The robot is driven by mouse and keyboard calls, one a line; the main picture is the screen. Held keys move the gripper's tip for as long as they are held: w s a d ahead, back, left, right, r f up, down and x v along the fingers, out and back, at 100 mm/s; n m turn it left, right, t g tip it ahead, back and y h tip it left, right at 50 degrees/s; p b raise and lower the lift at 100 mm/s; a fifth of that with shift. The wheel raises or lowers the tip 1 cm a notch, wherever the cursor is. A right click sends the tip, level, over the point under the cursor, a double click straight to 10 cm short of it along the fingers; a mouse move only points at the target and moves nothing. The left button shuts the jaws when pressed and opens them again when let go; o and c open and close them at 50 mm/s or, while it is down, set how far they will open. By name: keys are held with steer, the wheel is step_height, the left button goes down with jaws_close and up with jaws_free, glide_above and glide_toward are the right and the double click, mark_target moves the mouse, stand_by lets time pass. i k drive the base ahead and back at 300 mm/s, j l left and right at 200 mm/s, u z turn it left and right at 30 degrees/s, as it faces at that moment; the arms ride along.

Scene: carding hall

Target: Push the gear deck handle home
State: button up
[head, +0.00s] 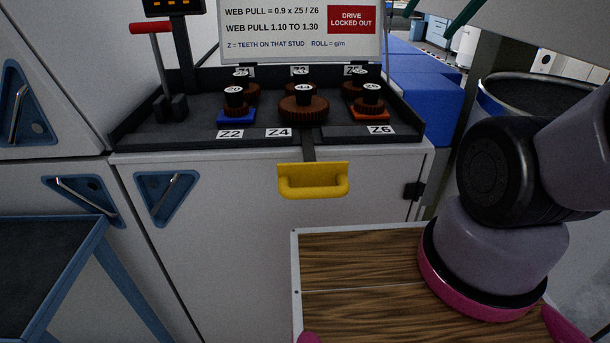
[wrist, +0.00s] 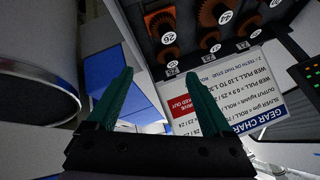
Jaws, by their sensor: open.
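The yellow gear deck handle (head: 313,192) sits at the front of the dark gear deck (head: 180,138), on a dark stem that runs back to the deck. It stands out in front of the white cabinet. Several brown gears, including a large one (head: 303,112), sit on the deck behind labels Z2, Z4 and Z6. My gripper (head: 438,12) is at the top right of the head view, above and well apart from the handle. In the wrist view my gripper (wrist: 160,85) has its two green fingers spread with nothing between them. The handle does not show in the wrist view.
A red-handled lever (head: 152,28) stands at the deck's left. A chart board (head: 300,30) with a red "DRIVE LOCKED OUT" panel stands behind the gears. A dark round can (head: 535,95) is at the right. A blue-framed table (head: 45,265) is at lower left.

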mark_target(311, 179)
steer(key=k+l, duration=0.15)
steer(key=k, duration=0.45)
steer(key=k+l, duration=0.15)
steer(key=k, duration=0.45)
steer(key=l+u, duration=0.05)
